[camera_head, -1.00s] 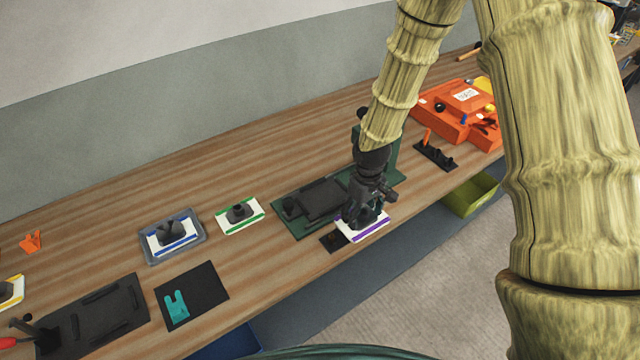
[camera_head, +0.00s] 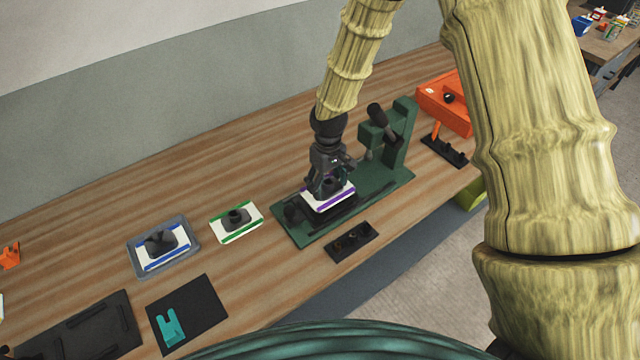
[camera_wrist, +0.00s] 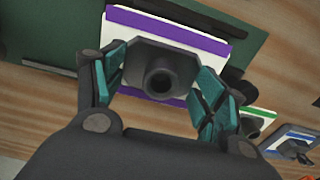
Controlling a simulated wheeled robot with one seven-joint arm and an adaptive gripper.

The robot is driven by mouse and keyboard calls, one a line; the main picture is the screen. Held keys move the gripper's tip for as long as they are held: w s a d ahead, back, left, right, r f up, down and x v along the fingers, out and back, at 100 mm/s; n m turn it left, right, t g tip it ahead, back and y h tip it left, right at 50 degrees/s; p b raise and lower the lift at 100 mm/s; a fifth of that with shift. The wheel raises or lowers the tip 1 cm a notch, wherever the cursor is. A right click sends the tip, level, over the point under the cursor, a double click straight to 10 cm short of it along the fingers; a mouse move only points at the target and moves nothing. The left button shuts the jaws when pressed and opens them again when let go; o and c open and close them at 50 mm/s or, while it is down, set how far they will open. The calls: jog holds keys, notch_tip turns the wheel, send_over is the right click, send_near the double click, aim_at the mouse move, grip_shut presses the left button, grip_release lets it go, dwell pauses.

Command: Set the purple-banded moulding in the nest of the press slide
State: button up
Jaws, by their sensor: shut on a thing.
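The purple-banded moulding (camera_head: 333,199) is a white plate with purple bands and a dark central boss. My gripper (camera_head: 327,186) is shut on that boss. In the wrist view the fingers (camera_wrist: 156,82) flank the boss, and the moulding (camera_wrist: 196,103) shows below them. The moulding is over the left part of the green press (camera_head: 377,192), above its dark slide (camera_head: 292,212). Whether it touches the slide I cannot tell. The nest is hidden under the moulding and gripper. The press's upright column and dark lever (camera_head: 382,118) stand to the right.
A green-banded moulding (camera_head: 256,226) and a blue-banded one in a grey tray (camera_head: 133,262) lie to the left. A small dark fixture (camera_head: 367,239) lies in front of the press. An orange case (camera_head: 432,100) and a black rack (camera_head: 455,157) are at the right.

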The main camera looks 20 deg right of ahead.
aim_at(326, 183)
jog(key=shift+w+a+f, duration=0.1)
jog(key=shift+w+a, duration=0.1)
jog(key=shift+w, duration=0.2)
jog(key=shift+s+d+f+b, duration=0.1)
jog(key=shift+s+f+b, duration=0.1)
jog(key=shift+f+b, duration=0.4)
notch_tip(326, 183, down, 2)
jog(key=shift+w+f+b, duration=0.1)
jog(key=shift+w+b, duration=0.05)
jog(key=shift+b, duration=0.6)
jog(key=shift+c, duration=0.7)
jog(key=o, duration=1.4)
jog(key=shift+o, duration=0.2)
jog(key=shift+r, duration=0.25)
